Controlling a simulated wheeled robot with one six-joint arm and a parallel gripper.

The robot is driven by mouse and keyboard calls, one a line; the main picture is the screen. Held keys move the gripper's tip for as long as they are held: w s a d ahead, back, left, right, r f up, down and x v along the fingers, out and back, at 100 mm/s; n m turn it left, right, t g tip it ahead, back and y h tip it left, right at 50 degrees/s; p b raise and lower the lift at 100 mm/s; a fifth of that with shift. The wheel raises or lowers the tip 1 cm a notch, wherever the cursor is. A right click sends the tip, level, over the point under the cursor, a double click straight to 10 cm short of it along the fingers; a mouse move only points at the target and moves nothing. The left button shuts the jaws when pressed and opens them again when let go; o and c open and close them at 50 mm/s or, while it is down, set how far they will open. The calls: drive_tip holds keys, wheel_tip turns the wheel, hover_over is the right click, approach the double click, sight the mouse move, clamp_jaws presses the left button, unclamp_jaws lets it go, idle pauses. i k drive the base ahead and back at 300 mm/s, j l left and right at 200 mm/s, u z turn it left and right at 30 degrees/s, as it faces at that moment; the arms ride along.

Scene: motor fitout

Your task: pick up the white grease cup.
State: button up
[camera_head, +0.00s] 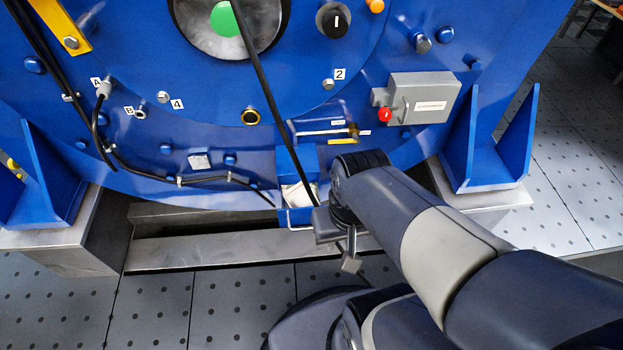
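I cannot clearly make out a white grease cup in the head view. A white item with a reddish mark (298,193) sits in a blue holder (297,163) low on the blue motor housing; it is too small to name. My gripper (347,252) is below and to the right of that holder, in front of the motor's lower edge. One finger points down; the rest is mostly hidden by my wrist, so its opening and any contents cannot be told.
The blue motor housing (130,140) fills the upper view. A long black rod or cable (268,95) slants across it toward my gripper. A grey box with a red button (425,98) is at right. Steel blocks (190,252) and perforated floor (160,310) lie below.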

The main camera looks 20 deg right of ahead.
sight(297, 197)
drive_tip(key=i+j+z, duration=0.15)
drive_tip(key=j+z, duration=0.5)
drive_tip(key=i+j+z, duration=0.1)
drive_tip(key=j+z, duration=0.25)
drive_tip(key=j, duration=0.15)
